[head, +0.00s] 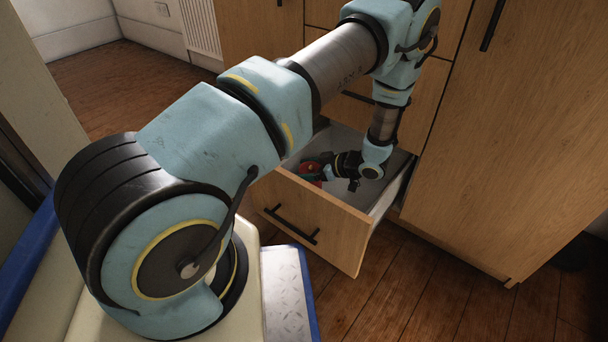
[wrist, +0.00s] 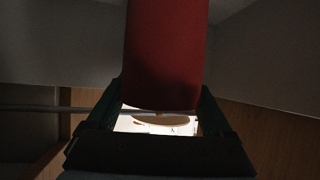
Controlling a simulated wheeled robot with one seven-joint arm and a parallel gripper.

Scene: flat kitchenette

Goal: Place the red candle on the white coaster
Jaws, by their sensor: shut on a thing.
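The red candle (wrist: 166,55) fills the upper middle of the wrist view, between the two fingers of my gripper (wrist: 163,95). My gripper is shut on it. In the head view my gripper (head: 322,168) is down inside an open drawer (head: 312,222), and a small red patch of the candle (head: 311,168) shows at its fingers. A bright patch with a pale tan oval (wrist: 160,121) shows below the candle in the wrist view; I cannot tell what it is. I cannot make out the white coaster in either view.
The drawer walls stand close around my gripper, with the wooden front on the near side. A tall wooden cabinet door (head: 530,130) stands to the right. The wooden floor (head: 425,290) in front of it is clear.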

